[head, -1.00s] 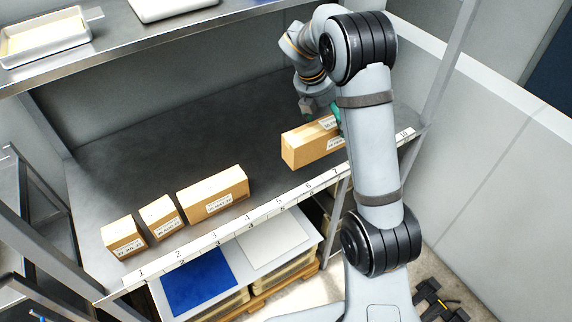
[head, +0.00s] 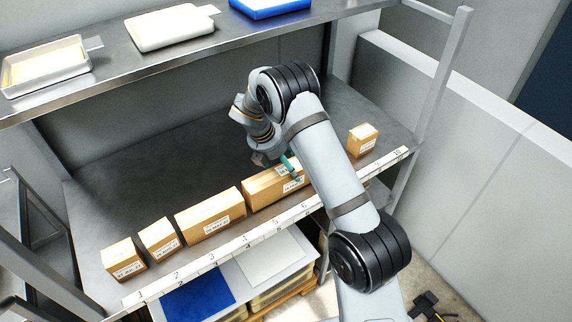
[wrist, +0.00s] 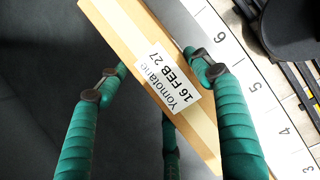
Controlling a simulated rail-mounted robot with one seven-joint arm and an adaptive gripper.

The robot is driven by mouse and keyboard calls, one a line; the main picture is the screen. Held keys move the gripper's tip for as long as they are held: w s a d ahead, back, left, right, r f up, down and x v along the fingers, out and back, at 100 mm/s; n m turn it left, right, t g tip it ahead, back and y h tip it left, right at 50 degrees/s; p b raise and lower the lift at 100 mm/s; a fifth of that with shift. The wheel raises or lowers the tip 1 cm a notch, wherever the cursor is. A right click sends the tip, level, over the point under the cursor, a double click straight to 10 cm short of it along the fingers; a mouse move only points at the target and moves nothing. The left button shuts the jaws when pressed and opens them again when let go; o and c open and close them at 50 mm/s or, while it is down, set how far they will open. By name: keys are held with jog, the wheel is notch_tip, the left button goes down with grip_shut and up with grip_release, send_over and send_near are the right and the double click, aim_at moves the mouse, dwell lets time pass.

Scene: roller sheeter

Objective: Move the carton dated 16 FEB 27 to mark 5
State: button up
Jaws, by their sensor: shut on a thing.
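The carton dated 16 FEB 27 (head: 262,190) is a long brown box on the middle shelf, behind the front-edge strip around marks 5 and 6. In the wrist view the carton (wrist: 132,38) carries a white label with that date. My gripper (head: 290,172) is shut on it near its right part; in the wrist view the green fingers (wrist: 150,84) lie along its two long sides. The number strip (wrist: 243,70) runs beside it with 6, 5, 4 and 3 readable. I cannot tell whether its underside touches the shelf.
A long carton (head: 210,217) stands close on the left; I cannot tell if they touch. Two smaller cartons (head: 158,238) (head: 123,260) stand further left. A small carton (head: 363,140) stands at the right. The shelf behind is bare. An upper shelf (head: 180,58) holds trays.

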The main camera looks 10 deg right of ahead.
jog(key=shift+f, duration=0.1)
jog(key=shift+f, duration=0.2)
jog(key=o, duration=1.5)
jog(key=shift+c, duration=0.2)
jog(key=shift+o, duration=0.7)
jog(key=b+v, duration=0.1)
jog(key=v, duration=1.1)
jog(key=shift+r, duration=0.2)
jog(key=shift+f, duration=0.1)
